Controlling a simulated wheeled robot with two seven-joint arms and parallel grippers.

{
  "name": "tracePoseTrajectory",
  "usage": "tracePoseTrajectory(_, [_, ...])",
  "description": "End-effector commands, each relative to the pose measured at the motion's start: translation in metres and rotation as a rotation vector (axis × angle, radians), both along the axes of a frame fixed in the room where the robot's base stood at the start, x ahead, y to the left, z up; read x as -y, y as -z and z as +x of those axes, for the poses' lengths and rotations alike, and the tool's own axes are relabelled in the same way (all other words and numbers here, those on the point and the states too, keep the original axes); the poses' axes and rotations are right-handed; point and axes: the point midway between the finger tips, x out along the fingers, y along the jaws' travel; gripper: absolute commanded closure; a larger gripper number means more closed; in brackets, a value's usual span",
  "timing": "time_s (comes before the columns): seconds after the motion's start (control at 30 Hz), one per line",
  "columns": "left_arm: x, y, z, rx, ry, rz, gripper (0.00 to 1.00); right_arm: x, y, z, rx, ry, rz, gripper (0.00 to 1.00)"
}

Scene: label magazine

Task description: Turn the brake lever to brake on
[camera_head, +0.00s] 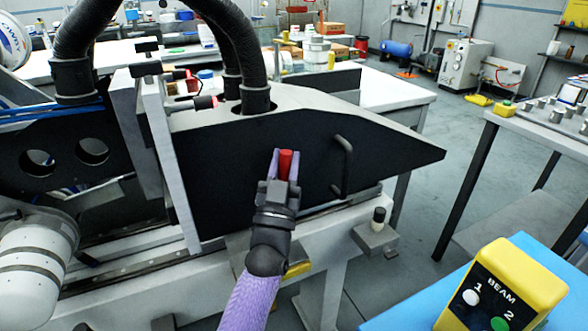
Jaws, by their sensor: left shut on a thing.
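A red handle (286,162), which looks like the grip of the brake lever, stands upright against the black side panel (235,150) of the machine. My left gripper (284,170) is shut on it, one finger on each side, with the red top showing between the fingertips. The rest of the lever is hidden behind the gripper, and no brake on or off marking can be made out. My right gripper is not in view.
A black bar handle (344,165) stands out from the panel just right of my gripper. A small block with a dark knob (379,216) sits on the rail below. A yellow BEAM button box (505,285) stands on a blue surface at lower right. Thick black hoses (245,60) rise above.

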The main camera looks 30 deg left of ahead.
Motion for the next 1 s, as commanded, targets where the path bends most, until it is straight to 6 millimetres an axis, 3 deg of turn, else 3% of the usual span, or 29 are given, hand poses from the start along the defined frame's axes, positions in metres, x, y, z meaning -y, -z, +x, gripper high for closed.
tracePoseTrajectory(0.8, [-0.005, 0.001, -0.006, 0.082, 0.000, -0.069, 1.00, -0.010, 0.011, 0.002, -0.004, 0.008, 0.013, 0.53])
tracePoseTrajectory(0.83, [-0.005, 0.001, -0.006, 0.081, 0.000, -0.069, 0.64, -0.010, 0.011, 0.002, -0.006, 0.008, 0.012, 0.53])
tracePoseTrajectory(1.0, [-0.005, 0.001, -0.006, 0.082, 0.000, -0.068, 0.33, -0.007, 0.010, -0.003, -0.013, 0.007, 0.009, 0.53])
